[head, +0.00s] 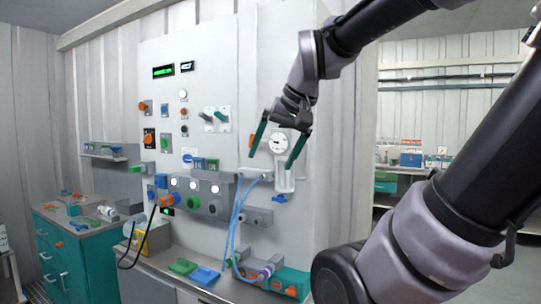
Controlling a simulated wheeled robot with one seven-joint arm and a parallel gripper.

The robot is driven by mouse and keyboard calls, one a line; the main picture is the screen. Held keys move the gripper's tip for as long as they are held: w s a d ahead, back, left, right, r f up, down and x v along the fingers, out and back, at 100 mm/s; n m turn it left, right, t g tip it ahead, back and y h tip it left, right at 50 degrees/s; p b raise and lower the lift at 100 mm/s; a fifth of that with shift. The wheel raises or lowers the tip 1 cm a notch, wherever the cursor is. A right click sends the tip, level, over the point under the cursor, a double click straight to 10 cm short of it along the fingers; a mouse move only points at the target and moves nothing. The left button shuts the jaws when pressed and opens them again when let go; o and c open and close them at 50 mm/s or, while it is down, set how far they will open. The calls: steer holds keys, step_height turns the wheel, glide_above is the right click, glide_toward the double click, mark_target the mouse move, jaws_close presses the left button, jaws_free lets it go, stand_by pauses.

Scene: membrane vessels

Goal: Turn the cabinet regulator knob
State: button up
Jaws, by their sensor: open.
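The pale cabinet panel (225,62) carries several knobs, and I cannot tell for sure which is the regulator knob. A round white gauge (279,143) sits on its right part, with a pale clear-looking housing (285,183) below it and a small blue part (279,198) under that. My gripper (271,161) is open, its two dark green fingers spread in front of the gauge area and pointing down. Nothing shows between the fingers except the panel and gauge behind. I cannot tell how far the fingertips are from the panel.
A grey block with colored knobs (195,202) juts from the panel at lower left of my gripper. A teal drawer cabinet (70,260) stands left. My arm covers much of the right side.

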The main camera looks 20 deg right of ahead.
steer(key=shift+s+a+f, duration=0.15)
steer(key=shift+s+f, duration=0.3)
steer(key=shift+f, duration=0.15)
steer(key=shift+s+a+f, duration=0.15)
steer(key=shift+s+f, duration=0.3)
steer(key=shift+f, duration=0.15)
steer(key=shift+c, duration=1.3)
steer(key=w+d+r+n+g+h, duration=0.1)
steer(key=w+d+r, duration=0.7)
steer(key=w+r, duration=0.4)
steer(key=w+d+r+n+g+h, duration=0.1)
steer(key=w+d+r+h, duration=0.1)
steer(key=w+d+r, duration=0.75)
steer(key=w+f, duration=0.3)
steer(key=w+a+f, duration=0.1)
steer(key=w+f, duration=0.2)
steer(key=shift+a+f, duration=0.2)
steer(key=shift+f, duration=0.05)
steer(key=shift+c, duration=0.4)
